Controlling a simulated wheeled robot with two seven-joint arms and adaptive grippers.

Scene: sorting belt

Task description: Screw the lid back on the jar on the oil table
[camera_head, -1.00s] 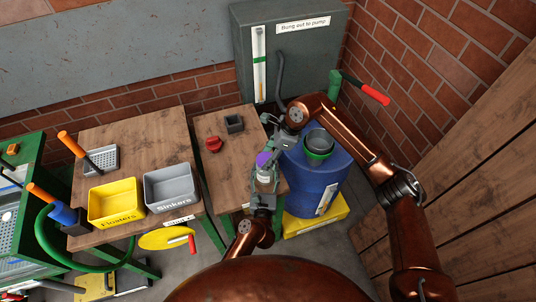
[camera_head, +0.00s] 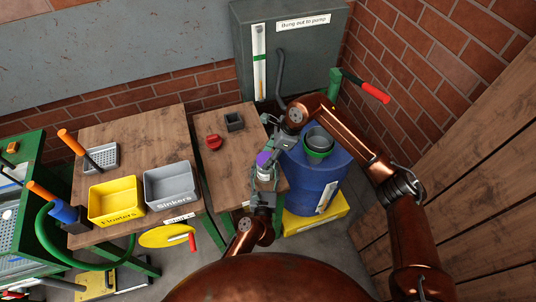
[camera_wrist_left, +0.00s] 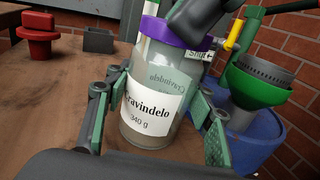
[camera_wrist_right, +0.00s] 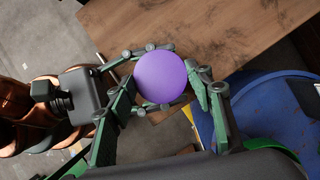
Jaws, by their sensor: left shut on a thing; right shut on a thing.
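In the head view the lid (camera_head: 263,159) is partly hidden by my right gripper.
A red knob-like part (camera_head: 214,142) and a small dark square box (camera_head: 234,121) stand at the back of the table. A blue barrel (camera_head: 316,180) with a green funnel (camera_head: 318,148) is close on the right. Yellow (camera_head: 117,202) and grey (camera_head: 171,187) bins stand on the left table.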

